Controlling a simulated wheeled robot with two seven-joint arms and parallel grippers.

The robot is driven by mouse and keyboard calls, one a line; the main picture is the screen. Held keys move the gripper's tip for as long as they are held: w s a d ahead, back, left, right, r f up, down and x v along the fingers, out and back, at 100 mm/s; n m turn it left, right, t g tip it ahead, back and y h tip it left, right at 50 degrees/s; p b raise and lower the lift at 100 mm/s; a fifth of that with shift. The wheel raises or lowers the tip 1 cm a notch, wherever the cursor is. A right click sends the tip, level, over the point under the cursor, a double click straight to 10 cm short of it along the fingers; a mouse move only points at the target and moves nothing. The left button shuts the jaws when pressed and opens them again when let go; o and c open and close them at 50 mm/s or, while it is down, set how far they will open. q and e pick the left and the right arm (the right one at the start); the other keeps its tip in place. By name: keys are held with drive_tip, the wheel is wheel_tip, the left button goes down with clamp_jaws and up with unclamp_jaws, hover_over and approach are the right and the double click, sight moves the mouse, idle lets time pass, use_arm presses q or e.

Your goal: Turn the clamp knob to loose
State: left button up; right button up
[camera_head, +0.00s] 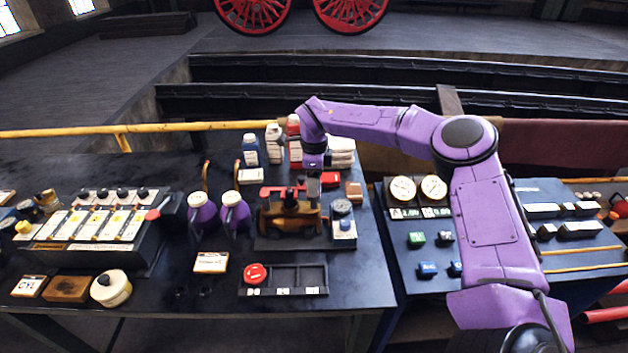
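A clamp fixture (292,218) with a brass-coloured body, red parts and a dark base stands in the middle of the dark bench. A small dark knob-like part (290,199) shows at its top; its turn position is too small to read. My purple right arm reaches in from the right. My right gripper (314,164) points down just above and behind the fixture, at its right side. Its fingers are small and dark, so their opening and any contact are unclear. My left gripper is not in view.
Two purple cans (203,214) stand left of the fixture, with a switch panel (90,228) further left. Bottles (274,143) stand behind. A small gauge block (342,222) is close on the right. A tray (312,278) with a red button (255,273) lies in front.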

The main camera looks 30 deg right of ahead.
drive_tip(key=shift+r, duration=0.1)
drive_tip(key=shift+w+r+b, duration=0.1)
drive_tip(key=shift+r+b, duration=0.2)
drive_tip(key=shift+r, duration=0.1)
wheel_tip(320, 180, up, 10)
drive_tip(key=b, duration=0.2)
drive_tip(key=shift+f, duration=0.2)
